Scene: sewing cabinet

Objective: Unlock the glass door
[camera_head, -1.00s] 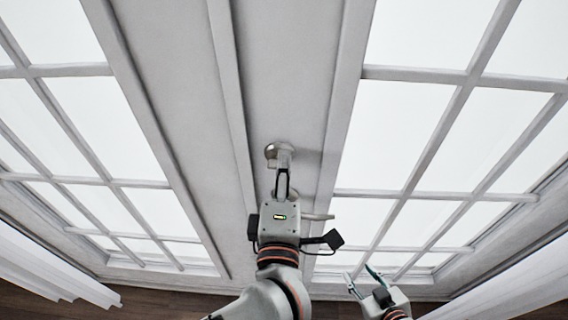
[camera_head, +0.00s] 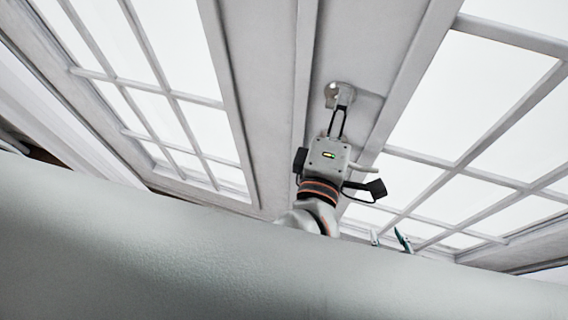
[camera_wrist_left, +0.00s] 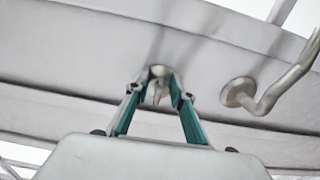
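The glass door (camera_head: 470,95) has white panes in a grey frame. A round metal lock (camera_head: 340,93) sits on its grey stile and also shows in the left wrist view (camera_wrist_left: 158,90), with a small turn piece sticking out. My left gripper (camera_head: 341,106) is at the lock. In the left wrist view its teal-padded fingers (camera_wrist_left: 160,82) are partly apart, one on each side of the turn piece, seemingly with small gaps. A curved lever handle (camera_wrist_left: 265,100) is right of the lock. My right gripper (camera_head: 389,238) shows only separated fingertips low on the right.
Another paned door panel (camera_head: 155,105) stands to the left. A large smooth pale grey surface (camera_head: 200,265) covers the bottom of the head view and hides most of my right gripper. The space in front of the right panes looks clear.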

